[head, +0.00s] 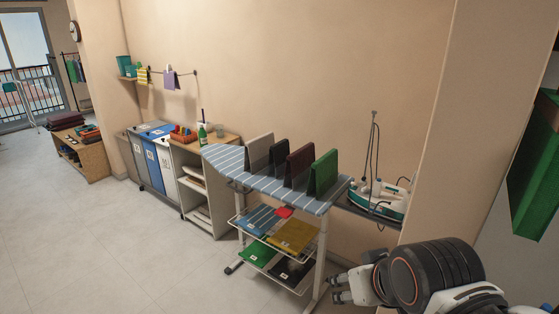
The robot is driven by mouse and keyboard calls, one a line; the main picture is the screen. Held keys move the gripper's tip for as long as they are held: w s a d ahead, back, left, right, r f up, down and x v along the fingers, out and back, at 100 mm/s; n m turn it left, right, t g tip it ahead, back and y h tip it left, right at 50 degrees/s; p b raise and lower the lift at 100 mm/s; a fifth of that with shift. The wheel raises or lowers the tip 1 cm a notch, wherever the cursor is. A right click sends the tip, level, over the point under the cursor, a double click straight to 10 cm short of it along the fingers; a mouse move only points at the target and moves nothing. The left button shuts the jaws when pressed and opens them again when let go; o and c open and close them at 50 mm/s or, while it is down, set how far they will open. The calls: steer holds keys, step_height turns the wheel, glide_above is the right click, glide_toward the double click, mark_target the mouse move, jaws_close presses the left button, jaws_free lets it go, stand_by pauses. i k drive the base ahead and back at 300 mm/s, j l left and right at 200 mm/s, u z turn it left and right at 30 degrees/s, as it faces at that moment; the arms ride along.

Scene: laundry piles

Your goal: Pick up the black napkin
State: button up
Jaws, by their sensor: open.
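A black cloth (279,158) stands upright like a folded tent on the striped ironing board (228,165), between a grey cloth (258,151) and a dark brown-red one (299,166). Another black cloth (291,271) lies flat on the lower wire shelf under the board, partly hidden by the shelf above. I cannot tell which one is the napkin. My gripper (338,288) is open at the lower right, right of the rack's leg and apart from both black cloths. Nothing shows between its fingers.
A green cloth (323,174) stands at the board's right end. The shelves hold a mustard cloth (293,236), a blue one (259,220) and a green one (257,253). An iron (383,202) sits on a wall shelf. Bins (160,160) stand left; the floor in front is clear.

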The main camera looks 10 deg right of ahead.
mark_target(278, 153)
steer(key=i+j, duration=0.3)
steer(key=i, duration=0.2)
steer(key=i+j, duration=0.3)
steer(key=i, duration=0.25)
steer(key=i+j, duration=0.3)
steer(key=i, duration=0.2)
steer(key=i+j, duration=0.3)
steer(key=i, duration=0.25)
steer(key=i+j+z, duration=0.25)
steer(key=z, duration=0.15)
steer(key=i+j+z, duration=0.6)
steer(key=j+z, duration=0.15)
steer(key=z, duration=0.9)
